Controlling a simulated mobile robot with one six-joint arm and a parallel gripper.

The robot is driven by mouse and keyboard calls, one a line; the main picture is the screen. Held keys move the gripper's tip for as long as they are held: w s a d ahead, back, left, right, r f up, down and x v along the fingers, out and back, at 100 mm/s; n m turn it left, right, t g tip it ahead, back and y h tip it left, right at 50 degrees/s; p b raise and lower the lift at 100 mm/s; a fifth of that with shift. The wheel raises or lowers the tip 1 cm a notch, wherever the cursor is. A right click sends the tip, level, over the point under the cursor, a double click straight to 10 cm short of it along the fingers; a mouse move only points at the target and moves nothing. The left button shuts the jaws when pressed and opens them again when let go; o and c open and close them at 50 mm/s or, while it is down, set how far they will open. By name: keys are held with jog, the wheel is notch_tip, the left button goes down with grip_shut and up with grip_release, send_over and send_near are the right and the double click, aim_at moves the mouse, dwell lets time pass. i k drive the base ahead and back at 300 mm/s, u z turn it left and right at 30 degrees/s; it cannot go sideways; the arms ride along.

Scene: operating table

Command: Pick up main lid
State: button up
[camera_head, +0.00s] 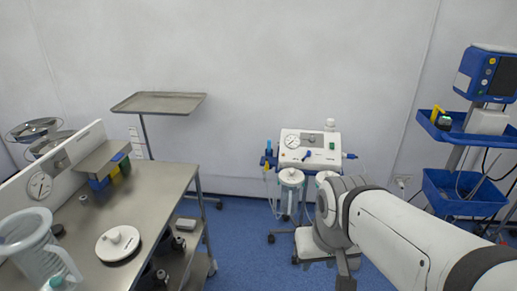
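A round white lid (118,243) with a raised knob in its middle lies flat on the metal table (150,190) at the left, near the table's right edge. A clear jug with a handle (38,250) stands to the left of it. My arm reaches in from the lower right, and its grey end part (346,282) points down at the bottom edge of the picture. It is well to the right of the lid and apart from it, past the table's edge. The fingers cannot be made out, and nothing held shows.
A white suction machine (308,150) with canisters stands on the floor behind my arm. A bare tray stand (158,103) stands behind the table. A blue equipment trolley (465,190) is at the right. Blue floor is clear between table and machine.

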aim_at(291, 176)
jog(key=u, duration=0.2)
jog(key=i, duration=1.6)
jog(key=z, duration=0.8)
jog(key=i, duration=0.45)
jog(key=z, duration=0.25)
jog(key=k, duration=0.8)
jog(key=z, duration=0.15)
jog(key=i, duration=0.85)
jog(key=u, duration=0.05)
